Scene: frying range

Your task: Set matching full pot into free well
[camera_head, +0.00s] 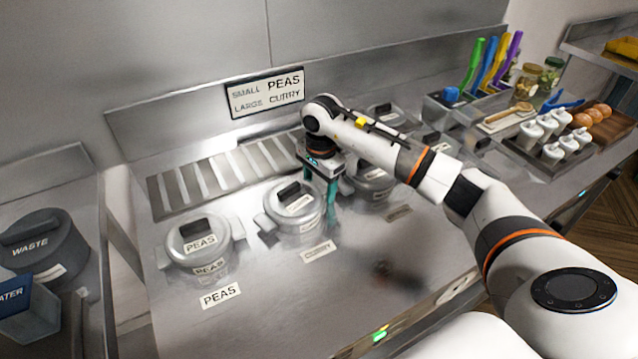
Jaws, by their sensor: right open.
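A lidded steel pot (182,249) marked PEAS stands at the left of the counter, with a PEAS card (220,296) in front. A second lidded pot (290,217) stands to its right, behind a card that seems to read CURRY (318,250). A third pot (375,184) is partly hidden by my right arm. My right gripper (319,195) points down, open and empty, with its teal fingers at the right side of the second pot; I cannot tell whether they touch it. A sign (265,93) reads small PEAS, large CURRY. I cannot make out an empty well. My left gripper is out of view.
More lidded pots (390,114) stand at the back right, partly behind my arm. A waste bin (45,250) is at the far left. Coloured-handled utensils (490,62), jars and a rack of white bottles (548,130) fill the right end. The counter's front strip is clear.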

